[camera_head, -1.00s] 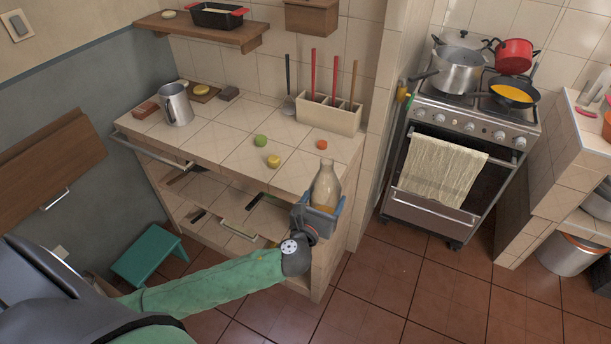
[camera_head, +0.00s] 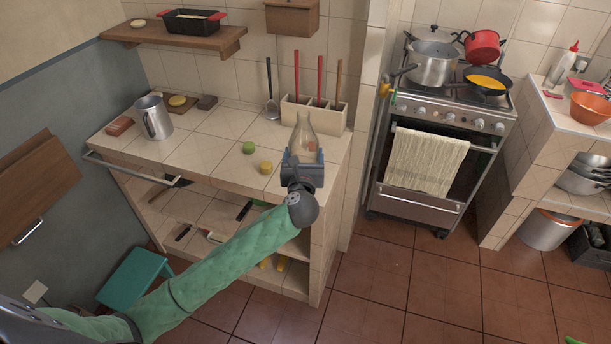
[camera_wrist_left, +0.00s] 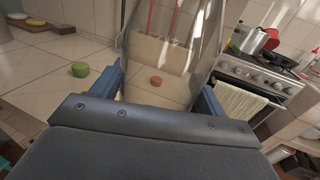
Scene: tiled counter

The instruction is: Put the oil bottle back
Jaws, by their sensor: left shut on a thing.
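The oil bottle (camera_head: 304,135) is clear glass with a narrow neck and stands upright in my left gripper (camera_head: 303,157). My left gripper is shut on it, over the front right part of the tiled counter (camera_head: 215,155). In the left wrist view the bottle (camera_wrist_left: 172,45) rises between the two blue fingers, and the counter shows through the glass. The gripper hides the bottle's lower part in the head view, so I cannot tell whether its base touches the counter. My right gripper is not in view.
A holder (camera_head: 318,113) with long-handled utensils stands behind the bottle. A green piece (camera_head: 249,148) and a yellow piece (camera_head: 266,167) lie to its left. A metal jug (camera_head: 154,118) stands at the counter's left. The stove (camera_head: 440,125) is to the right, across a wall edge.

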